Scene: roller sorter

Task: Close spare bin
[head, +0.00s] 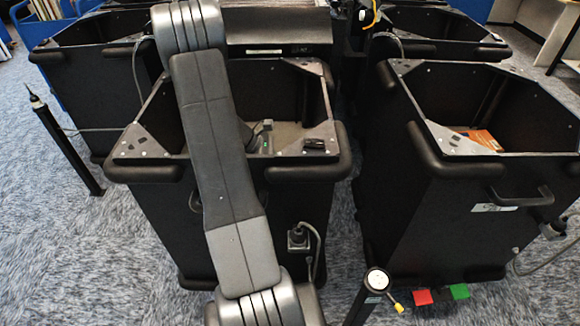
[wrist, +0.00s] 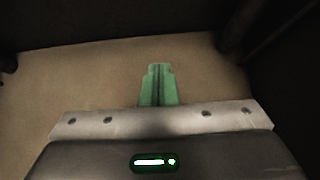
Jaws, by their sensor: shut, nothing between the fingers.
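Several black open-topped bins stand on the carpet, and I cannot tell which is the spare bin. The middle bin (head: 332,176) is right in front of me, with grey corner plates and a tan floor. My arm reaches over its front rim. My gripper (wrist: 158,68) is shut and empty, its green fingers together above the tan floor (wrist: 75,80) in the wrist view. In the head view only part of the gripper (head: 264,140) shows, inside the middle bin; my arm hides part of it. The right bin (head: 430,225) has a front handle and holds an orange item (head: 484,139).
A red pedal (head: 423,297) and a green pedal (head: 459,291) sit at the right bin's foot. A black post (head: 70,150) stands left, and another post (head: 376,280) stands in front. A socket with a cable (head: 299,238) is on the middle bin's front. Open carpet lies left.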

